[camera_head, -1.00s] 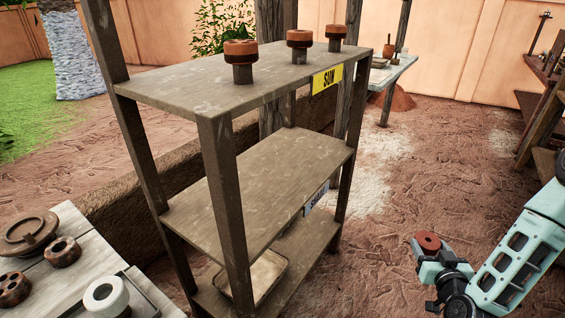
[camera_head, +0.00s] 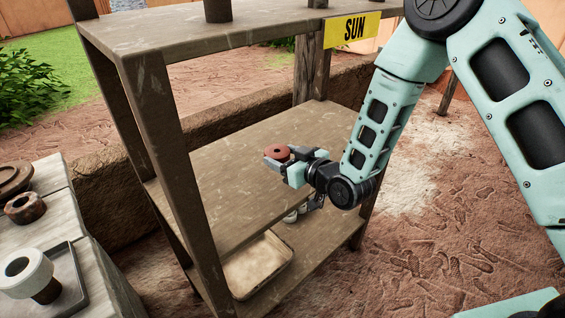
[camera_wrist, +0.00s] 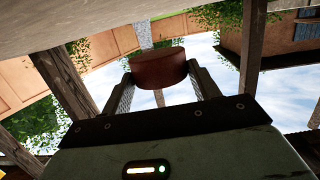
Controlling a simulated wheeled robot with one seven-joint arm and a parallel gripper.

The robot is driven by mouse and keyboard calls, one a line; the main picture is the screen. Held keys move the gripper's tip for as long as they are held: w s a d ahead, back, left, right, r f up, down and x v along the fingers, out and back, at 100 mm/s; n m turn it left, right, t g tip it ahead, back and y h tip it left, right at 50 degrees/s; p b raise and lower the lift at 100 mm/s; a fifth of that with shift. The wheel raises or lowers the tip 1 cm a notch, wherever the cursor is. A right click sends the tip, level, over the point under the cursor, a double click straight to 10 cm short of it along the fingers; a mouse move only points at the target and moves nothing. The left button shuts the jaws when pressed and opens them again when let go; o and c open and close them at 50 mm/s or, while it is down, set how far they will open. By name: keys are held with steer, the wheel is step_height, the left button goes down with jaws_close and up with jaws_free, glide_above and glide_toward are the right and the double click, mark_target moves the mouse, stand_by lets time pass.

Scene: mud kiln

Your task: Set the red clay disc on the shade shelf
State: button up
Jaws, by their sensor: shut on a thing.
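The red clay disc (camera_head: 278,151) is held between the fingertips of my gripper (camera_head: 281,160). The rack's top board (camera_head: 150,32) carries a yellow SUN sign (camera_head: 352,30). A label on the middle board's edge is now hidden behind my gripper.
A tray (camera_head: 258,264) lies on the bottom board. The rack's front left post (camera_head: 178,170) and top board bound the space around my gripper; the top board's underside (camera_wrist: 90,20) fills the wrist view's upper edge. A table with clay pieces (camera_head: 85,240) stands left.

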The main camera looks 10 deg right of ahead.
step_height(320, 180, up, 3)
steer(key=n+g+y+b, duration=0.1)
steer(key=n+y+b, duration=0.1)
glide_above(250, 195)
steer(key=shift+g, duration=0.3)
step_height(250, 195, down, 9)
steer(key=shift+f, duration=0.15)
steer(key=shift+f+b, duration=0.1)
steer(key=shift+b, duration=0.25)
steer(key=o, duration=1.1)
